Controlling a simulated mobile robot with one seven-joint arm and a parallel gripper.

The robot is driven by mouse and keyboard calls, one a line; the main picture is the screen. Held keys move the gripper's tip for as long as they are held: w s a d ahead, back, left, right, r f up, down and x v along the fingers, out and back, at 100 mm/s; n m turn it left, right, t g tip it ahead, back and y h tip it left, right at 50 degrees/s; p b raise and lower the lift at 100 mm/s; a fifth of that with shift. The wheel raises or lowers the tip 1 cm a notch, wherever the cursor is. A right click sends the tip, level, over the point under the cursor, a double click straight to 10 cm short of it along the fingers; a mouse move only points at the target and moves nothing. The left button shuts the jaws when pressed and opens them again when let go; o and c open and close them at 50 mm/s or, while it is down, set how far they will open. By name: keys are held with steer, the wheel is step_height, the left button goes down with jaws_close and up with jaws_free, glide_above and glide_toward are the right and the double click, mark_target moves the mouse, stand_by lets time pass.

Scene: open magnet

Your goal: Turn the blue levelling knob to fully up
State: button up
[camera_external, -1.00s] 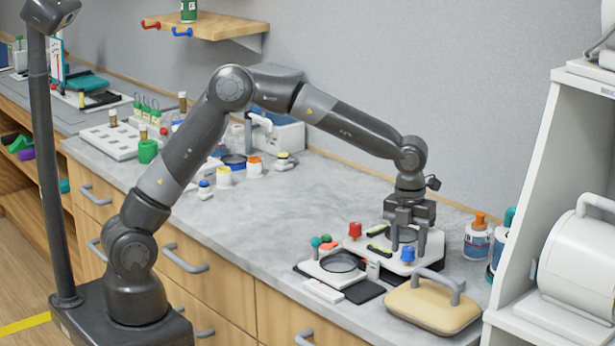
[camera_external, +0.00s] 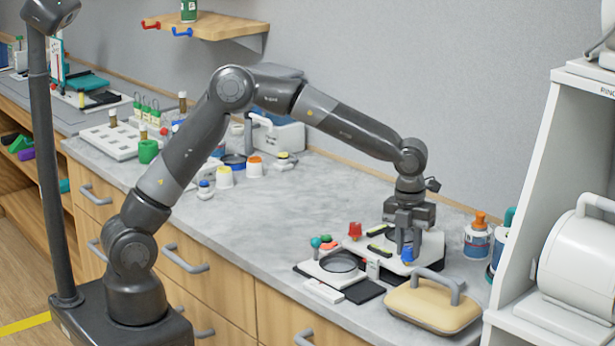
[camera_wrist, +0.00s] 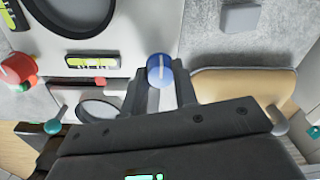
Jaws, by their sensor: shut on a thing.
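The blue levelling knob (camera_external: 407,253) stands at the front right corner of a white instrument plate (camera_external: 380,247). In the wrist view the blue knob (camera_wrist: 160,70) shows a pale pointer line on its top. My gripper (camera_external: 407,235) points down over it and is shut on it, with a finger on either side; it also shows in the wrist view (camera_wrist: 162,88). The red knob (camera_external: 355,230) stands at the plate's left and also shows in the wrist view (camera_wrist: 20,68). Green level vials (camera_wrist: 92,62) lie on the plate.
A tan case with a grey handle (camera_external: 433,304) lies close in front of the knob. A smaller device with a round dark window (camera_external: 341,263) sits to the left. Bottles (camera_external: 478,238) stand to the right.

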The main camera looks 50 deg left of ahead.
steer(key=shift+n, duration=0.3)
